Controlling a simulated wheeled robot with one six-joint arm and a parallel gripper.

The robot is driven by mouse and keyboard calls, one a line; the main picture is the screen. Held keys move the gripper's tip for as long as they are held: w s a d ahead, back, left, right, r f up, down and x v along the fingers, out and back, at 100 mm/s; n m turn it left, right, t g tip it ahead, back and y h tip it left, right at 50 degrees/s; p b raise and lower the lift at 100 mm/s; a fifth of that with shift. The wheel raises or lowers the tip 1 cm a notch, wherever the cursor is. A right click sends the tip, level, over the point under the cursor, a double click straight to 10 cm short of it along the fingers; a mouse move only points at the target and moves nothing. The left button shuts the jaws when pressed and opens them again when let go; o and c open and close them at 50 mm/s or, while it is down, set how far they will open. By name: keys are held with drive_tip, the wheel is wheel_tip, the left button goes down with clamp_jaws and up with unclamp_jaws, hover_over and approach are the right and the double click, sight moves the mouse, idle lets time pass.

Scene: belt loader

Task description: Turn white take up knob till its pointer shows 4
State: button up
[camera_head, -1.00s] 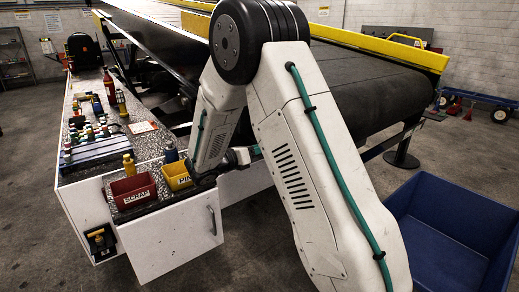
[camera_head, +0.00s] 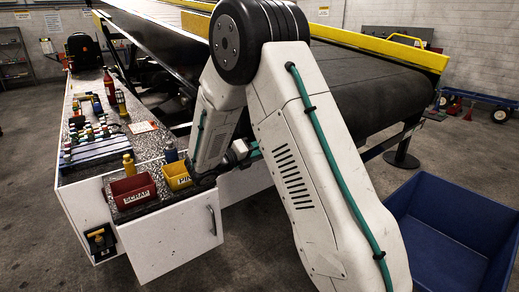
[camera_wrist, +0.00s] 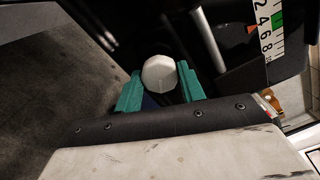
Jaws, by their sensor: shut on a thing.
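The white take-up knob (camera_wrist: 160,73) is faceted and shows in the wrist view, between the two green fingers of my gripper (camera_wrist: 160,88). The fingers are shut on its sides. A white scale (camera_wrist: 268,30) with black numbers, 2 at the top and rising downward, stands at the upper right of the wrist view. A red pointer (camera_wrist: 253,29) at its left edge points between 4 and 6. A green band (camera_wrist: 278,22) lies on the scale near 4. In the head view my gripper (camera_head: 254,151) is beside the belt frame, and the knob is hidden.
The conveyor belt (camera_head: 370,85) with yellow rails rises behind my arm. A bench at left carries a red scrap bin (camera_head: 133,192) and a yellow bin (camera_head: 177,176). A blue crate (camera_head: 450,230) stands at right.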

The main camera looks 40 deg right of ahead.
idle(0.4)
drive_tip(key=o, duration=1)
drive_tip(key=shift+c, duration=0.2)
drive_tip(key=shift+a, duration=0.1)
drive_tip(key=a, duration=0.7)
drive_tip(key=shift+a, duration=0.35)
drive_tip(key=shift+s, duration=0.1)
